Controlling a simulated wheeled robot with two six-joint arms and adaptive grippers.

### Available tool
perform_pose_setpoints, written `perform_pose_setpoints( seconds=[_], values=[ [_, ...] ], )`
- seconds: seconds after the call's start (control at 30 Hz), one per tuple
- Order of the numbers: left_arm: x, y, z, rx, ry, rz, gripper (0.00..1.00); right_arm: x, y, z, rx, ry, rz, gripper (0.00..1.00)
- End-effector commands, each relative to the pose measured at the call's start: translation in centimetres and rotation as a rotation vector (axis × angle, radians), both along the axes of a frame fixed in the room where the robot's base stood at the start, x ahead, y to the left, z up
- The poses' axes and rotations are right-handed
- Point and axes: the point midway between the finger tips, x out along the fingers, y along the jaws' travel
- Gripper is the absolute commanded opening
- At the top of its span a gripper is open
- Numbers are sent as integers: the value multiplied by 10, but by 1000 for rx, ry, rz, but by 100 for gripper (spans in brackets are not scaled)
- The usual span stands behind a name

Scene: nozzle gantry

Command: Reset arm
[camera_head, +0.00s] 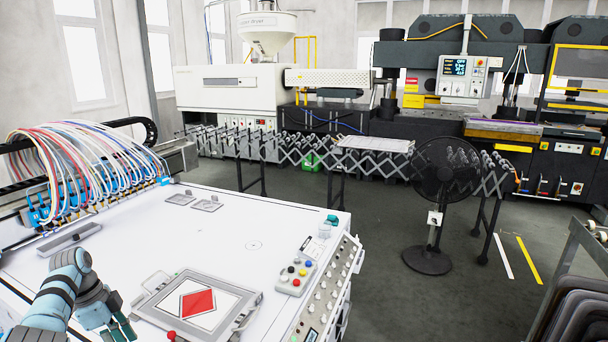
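My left arm comes in at the lower left, blue-grey with dark bands. Its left gripper (120,327) points down over the white machine table (215,240), at the bottom edge of the picture. It is left of a grey frame (245,318) around a white plate with a red diamond (197,303). Dark green finger parts show, but their spacing is not clear and the lower part is near the picture's edge. I see nothing held. My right gripper is out of view.
Colored hoses (85,160) rise at the table's left. A button box (296,277) and a knob panel (325,290) are on its right side. A black fan (443,180) stands on the floor beyond, before a roller conveyor (300,155). The table's middle is mostly clear.

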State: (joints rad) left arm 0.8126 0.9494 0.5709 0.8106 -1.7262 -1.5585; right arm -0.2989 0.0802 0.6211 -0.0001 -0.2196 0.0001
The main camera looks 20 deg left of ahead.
Motion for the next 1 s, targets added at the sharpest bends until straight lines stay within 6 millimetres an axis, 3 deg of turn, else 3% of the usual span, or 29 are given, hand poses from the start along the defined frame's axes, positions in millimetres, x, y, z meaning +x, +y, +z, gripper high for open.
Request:
perform_pose_setpoints(
  seconds=[0.1,0.23,0.4,0.53,0.63,0.77,0.87,0.97,1.0],
  values=[
    [-37,46,-51,206,106,214,40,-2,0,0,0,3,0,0],
    [-96,114,-96,527,155,453,40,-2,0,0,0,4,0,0],
    [-173,194,-121,937,2,604,40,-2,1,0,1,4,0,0],
    [-209,215,-129,1035,-205,567,40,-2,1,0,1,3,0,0],
    [-233,207,-143,974,-325,510,40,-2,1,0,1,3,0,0],
    [-244,156,-202,878,-283,570,40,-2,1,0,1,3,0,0],
    [-258,112,-245,800,-245,604,40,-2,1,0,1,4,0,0],
    [-271,56,-289,710,-202,641,40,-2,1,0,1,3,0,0],
    [-277,29,-308,669,-183,657,40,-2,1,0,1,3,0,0]
  ],
)
